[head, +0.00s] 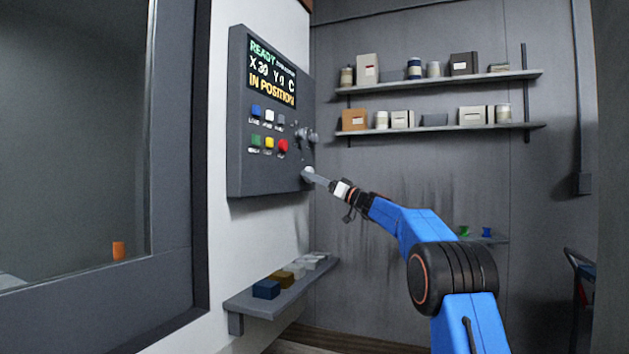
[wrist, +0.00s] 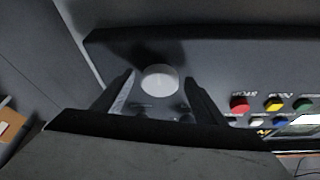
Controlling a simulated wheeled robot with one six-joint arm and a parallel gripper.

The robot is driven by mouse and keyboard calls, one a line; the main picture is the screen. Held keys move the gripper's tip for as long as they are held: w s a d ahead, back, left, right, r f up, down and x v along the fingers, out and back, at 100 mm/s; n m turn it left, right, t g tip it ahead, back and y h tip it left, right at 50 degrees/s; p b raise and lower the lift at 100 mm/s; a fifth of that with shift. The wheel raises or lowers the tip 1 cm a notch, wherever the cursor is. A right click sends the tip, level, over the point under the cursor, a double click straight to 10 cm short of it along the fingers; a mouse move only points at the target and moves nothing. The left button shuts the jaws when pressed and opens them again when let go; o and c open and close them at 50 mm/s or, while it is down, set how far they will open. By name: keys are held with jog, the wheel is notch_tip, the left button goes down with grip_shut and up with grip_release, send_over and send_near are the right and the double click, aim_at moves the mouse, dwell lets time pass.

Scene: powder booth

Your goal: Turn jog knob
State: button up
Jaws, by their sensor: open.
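The jog knob is a round pale knob (head: 308,172) at the lower right of the dark control panel (head: 240,160). It also shows as a white disc (wrist: 160,80) in the wrist view. My gripper (head: 315,177) is at the panel's lower right, right at this knob. In the wrist view its two fingers (wrist: 159,77) are open, one on each side of the knob, with a visible gap on both sides. I cannot tell how deep the fingers reach along it. The panel screen (head: 271,75) reads READY and IN POSITION.
Red (head: 283,146), yellow and green buttons sit left of the knob, with more buttons above. Grey knobs (head: 304,135) stick out just above. A small ledge (head: 240,300) with several blocks is below. Shelves (head: 440,130) line the back wall. A window (head: 75,130) is at left.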

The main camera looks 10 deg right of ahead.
jog(key=shift+c, duration=0.6)
jog(key=c, duration=1)
jog(key=shift+o, duration=0.4)
jog(key=shift+m, duration=0.3)
jog(key=m+g+h, duration=0.1)
jog(key=m+h, duration=0.1)
jog(key=m, duration=0.6)
jog(key=r+m+g+h, duration=0.1)
jog(key=m+h, duration=0.2)
jog(key=m, duration=0.6)
jog(key=r+m+g+h, duration=0.1)
jog(key=m+h, duration=0.1)
jog(key=m, duration=0.7)
jog(key=shift+s+a+h, duration=0.15)
jog(key=shift+s+h, duration=0.05)
jog(key=shift+h, duration=0.2)
jog(key=shift+m, duration=0.4)
